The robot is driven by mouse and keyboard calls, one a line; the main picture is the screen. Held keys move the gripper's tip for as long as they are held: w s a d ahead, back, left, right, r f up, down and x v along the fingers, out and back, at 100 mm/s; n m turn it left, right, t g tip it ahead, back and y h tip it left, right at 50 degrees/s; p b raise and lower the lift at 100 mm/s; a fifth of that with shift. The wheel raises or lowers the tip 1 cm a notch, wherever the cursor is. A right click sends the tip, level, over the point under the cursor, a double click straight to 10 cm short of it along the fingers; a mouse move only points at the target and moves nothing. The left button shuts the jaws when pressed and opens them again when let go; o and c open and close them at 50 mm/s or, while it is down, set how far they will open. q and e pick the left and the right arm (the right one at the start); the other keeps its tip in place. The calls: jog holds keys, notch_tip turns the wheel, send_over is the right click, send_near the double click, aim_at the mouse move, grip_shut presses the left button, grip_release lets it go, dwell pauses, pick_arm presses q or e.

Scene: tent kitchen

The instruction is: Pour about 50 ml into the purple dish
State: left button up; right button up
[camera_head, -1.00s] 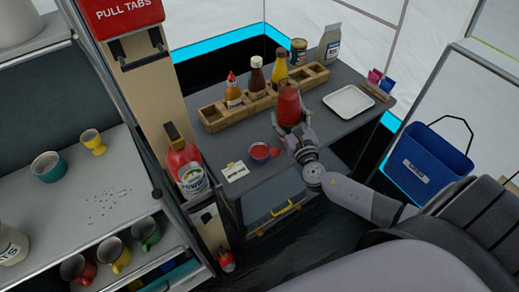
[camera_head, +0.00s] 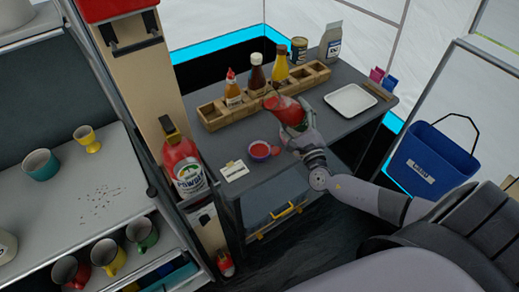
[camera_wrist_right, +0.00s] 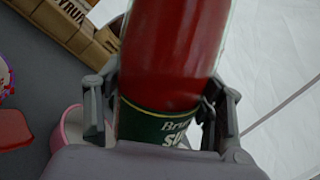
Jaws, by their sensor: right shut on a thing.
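The purple dish (camera_head: 261,157) stands on the grey table near its front edge, with red stuff inside. My right gripper (camera_head: 296,128) is shut around a clear bottle of red sauce (camera_head: 284,109) with a green label. The bottle is tilted, its upper end leaning left, raised above the table to the right of the dish and beyond it. In the right wrist view the gripper (camera_wrist_right: 160,112) has fingers on both sides of the bottle (camera_wrist_right: 172,50), at its green label. The bottle's mouth is out of that view. I cannot make out a falling stream. My left gripper is not in view.
A wooden rack (camera_head: 221,117) with several sauce bottles stands behind the dish. A white tray (camera_head: 350,101) lies to the right. A white card (camera_head: 234,171) lies left of the dish. A red bottle (camera_head: 182,163) stands farther left, and a blue bucket (camera_head: 432,160) hangs at right.

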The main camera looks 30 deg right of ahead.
jog(key=shift+w+d+f+n+t+y+b, duration=0.1)
jog(key=shift+d+n+t+y+b, duration=0.2)
jog(key=shift+n, duration=0.45)
jog(key=shift+d+n+t+y+b, duration=0.1)
jog(key=shift+d+n+y+b, duration=0.15)
jog(key=shift+d+n, duration=0.35)
jog(key=shift+d+f+n+b, duration=0.15)
jog(key=shift+n+b, duration=0.1)
jog(key=shift+n, duration=0.4)
jog(key=shift+d+f+n+b, duration=0.1)
jog(key=shift+f+n+b, duration=0.1)
jog(key=shift+n, duration=0.4)
jog(key=m+p, duration=0.1)
jog(key=a+r+m+p, duration=0.1)
jog(key=m, duration=0.1)
jog(key=shift+a+r+h, duration=0.2)
jog(key=shift+r+h, duration=0.05)
jog(key=shift+a+m+g, duration=0.3)
jog(key=shift+m, duration=0.4)
jog(key=shift+f, duration=0.1)
jog(key=shift+f, duration=0.1)
